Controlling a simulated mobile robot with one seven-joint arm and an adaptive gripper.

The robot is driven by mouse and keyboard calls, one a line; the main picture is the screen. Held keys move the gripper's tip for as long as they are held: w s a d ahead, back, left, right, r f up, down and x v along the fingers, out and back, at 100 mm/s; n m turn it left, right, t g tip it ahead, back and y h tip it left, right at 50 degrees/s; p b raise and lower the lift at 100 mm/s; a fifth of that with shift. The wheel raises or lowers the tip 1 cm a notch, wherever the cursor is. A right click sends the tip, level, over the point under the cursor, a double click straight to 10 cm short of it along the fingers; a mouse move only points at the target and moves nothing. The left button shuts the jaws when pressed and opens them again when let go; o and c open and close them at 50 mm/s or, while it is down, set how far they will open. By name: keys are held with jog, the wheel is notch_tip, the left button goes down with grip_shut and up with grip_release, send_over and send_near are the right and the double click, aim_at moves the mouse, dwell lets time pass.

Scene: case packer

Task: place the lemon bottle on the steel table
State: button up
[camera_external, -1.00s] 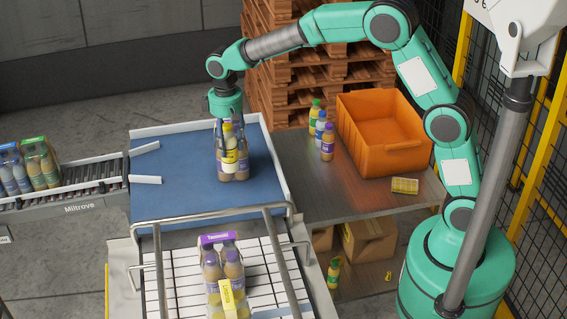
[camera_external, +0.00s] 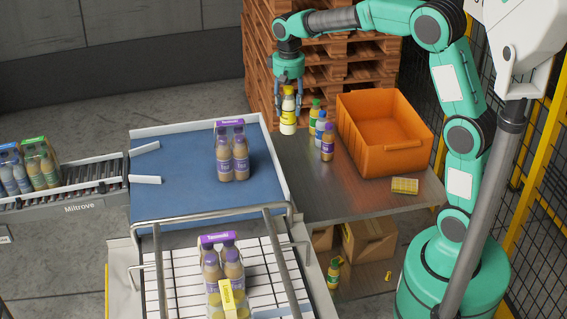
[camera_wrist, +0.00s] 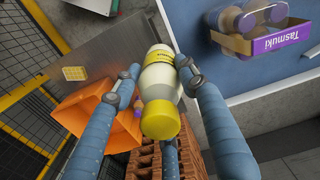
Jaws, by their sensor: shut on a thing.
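The lemon bottle (camera_external: 288,112), pale with a yellow cap and yellow label, is held upright in my gripper (camera_external: 288,84). It hangs over or near the left back part of the steel table (camera_external: 350,195), left of the bottles standing there; its exact height is unclear. In the wrist view the lemon bottle (camera_wrist: 159,90) lies between the blue fingers of my gripper (camera_wrist: 158,82), which are shut on it. The steel table (camera_wrist: 90,42) shows there at upper left.
Several bottles (camera_external: 327,146), an orange crate (camera_external: 385,150) and a yellow block (camera_external: 405,186) are on the steel table. Its front left part is clear. A purple-banded bottle pack (camera_external: 232,157) stands on the blue surface (camera_external: 170,190). Wooden pallets (camera_external: 345,75) rise behind.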

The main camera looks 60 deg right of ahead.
jog(key=s+d+m+b, duration=0.6)
jog(key=s+d+m, duration=0.3)
jog(key=s+d, duration=0.95)
notch_tip(320, 180, down, 29)
jog(key=shift+d+f, duration=0.15)
jog(key=shift+d, duration=0.1)
jog(key=w+d+f, duration=0.1)
jog(key=w+d, duration=0.7)
jog(key=w, duration=0.5)
jog(key=shift+w+d+f, duration=0.2)
jog(key=shift+w+d, duration=0.05)
jog(key=shift+w, duration=0.1)
jog(key=shift+f, duration=1.75)
jog(key=shift+f, duration=0.15)
